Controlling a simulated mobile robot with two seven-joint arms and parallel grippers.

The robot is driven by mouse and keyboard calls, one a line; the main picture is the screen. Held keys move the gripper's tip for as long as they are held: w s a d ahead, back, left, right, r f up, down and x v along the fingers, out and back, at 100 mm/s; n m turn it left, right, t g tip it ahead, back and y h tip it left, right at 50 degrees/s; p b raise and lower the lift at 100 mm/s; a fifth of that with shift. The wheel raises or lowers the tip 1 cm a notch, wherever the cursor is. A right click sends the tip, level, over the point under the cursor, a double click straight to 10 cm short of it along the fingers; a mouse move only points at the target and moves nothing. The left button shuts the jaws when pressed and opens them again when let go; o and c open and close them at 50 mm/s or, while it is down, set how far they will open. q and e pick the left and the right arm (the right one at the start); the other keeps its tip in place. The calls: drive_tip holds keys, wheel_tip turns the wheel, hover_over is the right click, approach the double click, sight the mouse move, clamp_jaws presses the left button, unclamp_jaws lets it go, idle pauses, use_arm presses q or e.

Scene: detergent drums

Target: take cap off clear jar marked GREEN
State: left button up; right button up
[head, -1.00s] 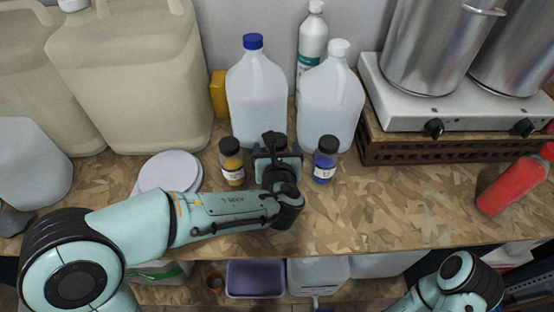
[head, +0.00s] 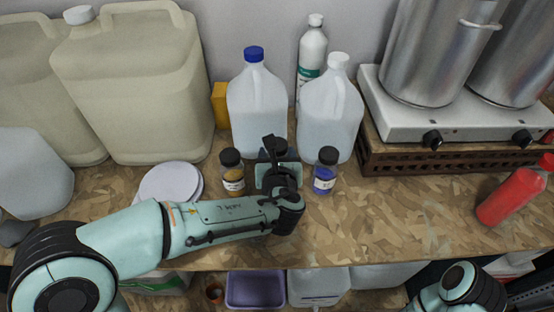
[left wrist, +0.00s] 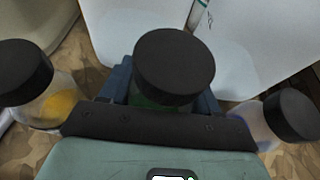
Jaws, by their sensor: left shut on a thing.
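The middle jar (left wrist: 160,103) has a black cap (left wrist: 175,62) and dark green contents, seen in the left wrist view. My left gripper (head: 275,172) is shut on this jar, its blue fingers on both sides below the cap. The cap sits on the jar and stands clear above the fingers. In the head view my gripper and wrist hide most of the jar, and its label cannot be read. My right gripper is out of view; only part of that arm shows at the bottom right.
A yellow-filled jar (head: 233,175) stands close on the left and a blue-filled jar (head: 325,174) close on the right, both black-capped. Two big jugs (head: 257,105) (head: 331,105) stand behind. A hot plate (head: 450,122) is at right.

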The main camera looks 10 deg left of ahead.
use_arm(q)
wheel_tip(320, 180, up, 18)
drive_tip(key=p, duration=0.4)
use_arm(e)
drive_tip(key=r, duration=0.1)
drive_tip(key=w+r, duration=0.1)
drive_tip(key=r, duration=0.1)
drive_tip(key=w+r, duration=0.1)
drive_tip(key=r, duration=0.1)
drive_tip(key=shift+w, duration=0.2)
use_arm(q)
drive_tip(key=o, duration=0.3)
drive_tip(key=c, duration=0.6)
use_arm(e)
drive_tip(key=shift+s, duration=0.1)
